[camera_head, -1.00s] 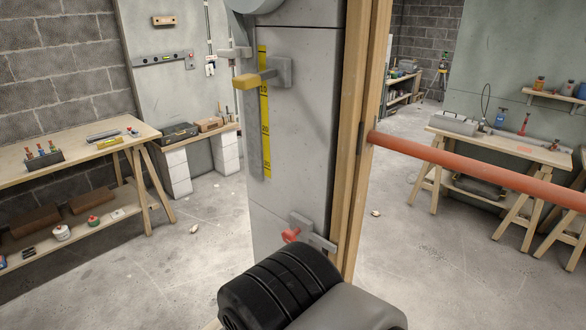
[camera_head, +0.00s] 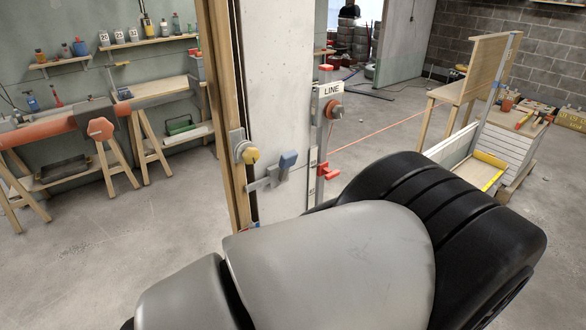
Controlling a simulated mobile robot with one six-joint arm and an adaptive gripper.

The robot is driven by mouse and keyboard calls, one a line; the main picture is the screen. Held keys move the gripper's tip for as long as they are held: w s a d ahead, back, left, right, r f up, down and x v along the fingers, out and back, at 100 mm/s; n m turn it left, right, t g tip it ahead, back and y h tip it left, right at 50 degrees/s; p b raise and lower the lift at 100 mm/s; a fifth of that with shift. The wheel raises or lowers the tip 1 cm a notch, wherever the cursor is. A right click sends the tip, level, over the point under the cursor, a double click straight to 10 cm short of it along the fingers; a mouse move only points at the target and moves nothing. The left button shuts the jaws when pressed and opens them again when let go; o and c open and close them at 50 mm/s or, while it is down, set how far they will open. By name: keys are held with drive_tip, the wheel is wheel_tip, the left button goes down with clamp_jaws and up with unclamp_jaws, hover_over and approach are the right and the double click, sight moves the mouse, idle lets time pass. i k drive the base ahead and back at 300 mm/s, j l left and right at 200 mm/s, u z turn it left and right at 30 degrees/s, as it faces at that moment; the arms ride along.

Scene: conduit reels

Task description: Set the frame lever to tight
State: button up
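A grey post (camera_head: 285,90) with a wooden frame (camera_head: 222,110) along its left edge stands in the middle of the head view. Low on the post is a metal lever with a blue handle (camera_head: 287,160). A round yellow knob (camera_head: 250,155) sits on a metal plate just left of it, by the wooden frame. No mark for "tight" is readable, and I cannot tell for sure which handle is the frame lever. My gripper is not in view; my grey and black arm fills the lower middle and hides the post's foot.
On the post's right edge are a "LINE" sign (camera_head: 332,89), a red-brown round knob (camera_head: 335,109) and a red handle (camera_head: 329,171). An orange pipe (camera_head: 45,132) and trestles (camera_head: 112,150) stand left. A wooden bench (camera_head: 470,80) stands right. Open floor lies between.

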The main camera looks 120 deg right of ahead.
sight(288, 159)
drive_tip(key=z, duration=4.15)
